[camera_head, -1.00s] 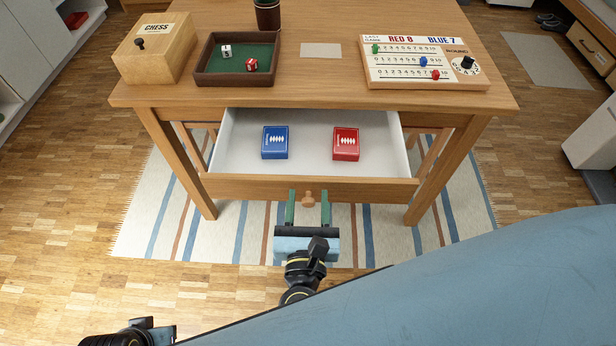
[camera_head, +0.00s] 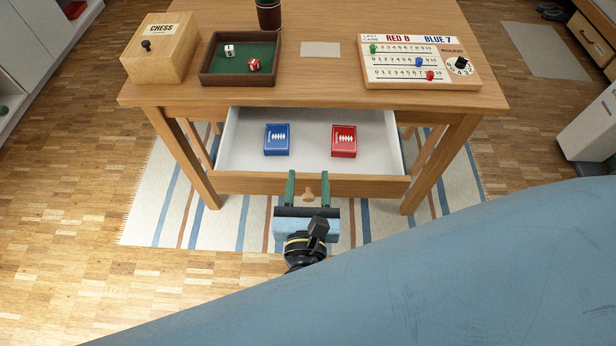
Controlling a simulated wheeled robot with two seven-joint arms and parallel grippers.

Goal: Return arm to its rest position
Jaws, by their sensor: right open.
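The drawer (camera_head: 240,183) under the wooden table stands open. Its front has a round wooden knob (camera_head: 308,194). My right gripper (camera_head: 308,176) is in front of the drawer with its two green fingers apart, one on each side of the knob. The fingers show clear gaps to the knob and hold nothing. The fingertips overlap the drawer front in the picture; I cannot tell whether they touch it. A blue card box (camera_head: 277,140) and a red card box (camera_head: 344,141) lie in the drawer. My left gripper is not in view.
On the table (camera_head: 320,88) are a chess box (camera_head: 160,58), a green-lined dice tray (camera_head: 225,79), a dark cup (camera_head: 269,16), a pale card (camera_head: 320,49) and a scoreboard (camera_head: 420,60). A striped rug (camera_head: 230,225) lies below. My large blue arm link covers the lower right.

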